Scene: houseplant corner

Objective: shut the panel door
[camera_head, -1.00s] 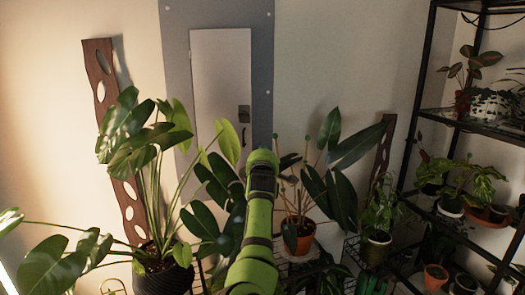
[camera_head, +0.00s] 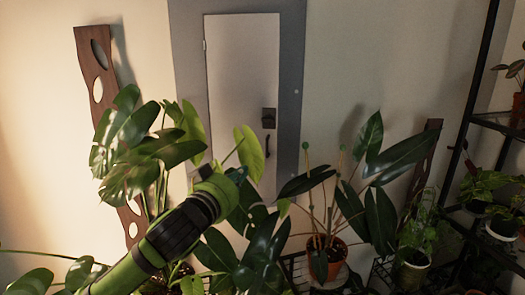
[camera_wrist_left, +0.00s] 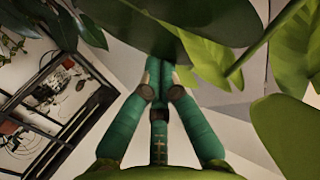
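The panel door (camera_head: 240,75) is white and upright in a grey frame (camera_head: 291,90) on the back wall. A dark lock plate and handle (camera_head: 268,118) are near its right edge. It looks nearly flush, but I cannot tell whether a narrow gap remains. Leaves hide its lower part. My right gripper is not in view.
A large leafy plant (camera_head: 130,145) stands left of the door and crowds my left arm. A potted plant (camera_head: 323,258) stands at right on a wire stand. A black shelf (camera_head: 485,120) with plants fills the right edge. A wooden slat (camera_head: 97,85) leans at left.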

